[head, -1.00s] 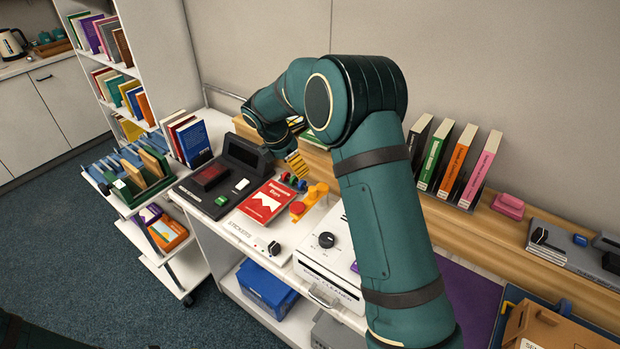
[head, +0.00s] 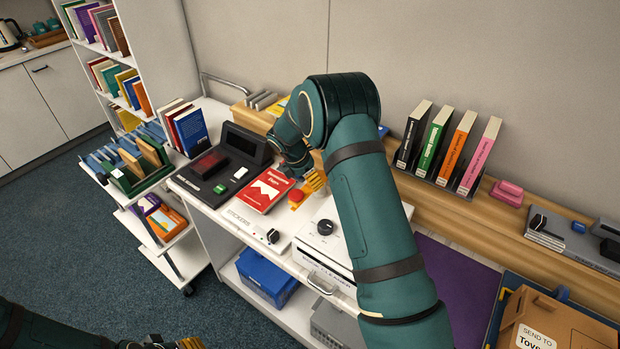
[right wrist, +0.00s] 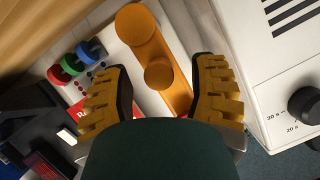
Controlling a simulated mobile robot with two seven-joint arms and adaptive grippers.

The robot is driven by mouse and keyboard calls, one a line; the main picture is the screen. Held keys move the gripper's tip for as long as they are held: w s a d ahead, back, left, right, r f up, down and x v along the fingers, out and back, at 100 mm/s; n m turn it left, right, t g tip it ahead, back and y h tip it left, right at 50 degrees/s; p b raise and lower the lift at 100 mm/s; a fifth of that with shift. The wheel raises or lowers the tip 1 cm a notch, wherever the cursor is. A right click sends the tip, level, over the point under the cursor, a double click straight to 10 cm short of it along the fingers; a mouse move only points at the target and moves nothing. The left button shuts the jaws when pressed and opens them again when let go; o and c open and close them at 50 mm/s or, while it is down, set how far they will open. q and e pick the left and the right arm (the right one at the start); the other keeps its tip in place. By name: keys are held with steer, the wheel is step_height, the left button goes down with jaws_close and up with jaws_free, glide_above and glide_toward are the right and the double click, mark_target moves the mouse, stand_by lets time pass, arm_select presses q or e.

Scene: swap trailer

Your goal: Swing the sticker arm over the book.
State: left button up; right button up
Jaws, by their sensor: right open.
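The red book (head: 266,191) lies flat on the white cart top, beside a black device. In the right wrist view, my right gripper (right wrist: 160,90) is open, with one yellow finger on each side of the sticker arm. I cannot tell whether either finger touches it. A corner of the book (right wrist: 78,108) shows behind the left finger. My left gripper (head: 168,343) is only partly in view at the bottom edge.
A white box with a black dial (head: 325,227) stands right of the sticker arm. Red, green and blue rings (right wrist: 72,62) sit left of it. The black device (head: 225,165) is left of the book. Upright books (head: 440,145) stand on the wooden ledge.

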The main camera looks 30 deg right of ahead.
steer(key=shift+f, duration=0.15)
jaws_close()
steer(key=shift+w, duration=0.1)
steer(key=m, duration=0.1)
steer(key=w+m+g, duration=0.1)
steer(key=m, duration=0.1)
steer(key=shift+w+a, duration=0.1)
steer(key=shift+a, duration=0.05)
arm_select(q)
steer(key=shift+w+d+f, duration=0.1)
steer(key=shift+w+d, duration=0.1)
steer(key=shift+w, duration=0.3)
steer(key=shift+w+d, duration=0.2)
steer(key=shift+w, duration=0.3)
arm_select(e)
steer(key=shift+w+d+m+g+y, duration=0.2)
steer(key=shift+w+m+g, duration=0.35)
steer(key=shift+m, duration=0.8)
steer(key=shift+w+d+m+g+y, duration=0.15)
steer(key=shift+w+m+g+y, duration=0.4)
steer(key=shift+m, duration=0.75)
steer(key=shift+w+d+m+g+y, duration=0.15)
steer(key=shift+w+m+g, duration=0.15)
steer(key=shift+w+m, duration=0.75)
steer(key=shift+s+m, duration=0.3)
steer(key=shift+m, duration=0.1)
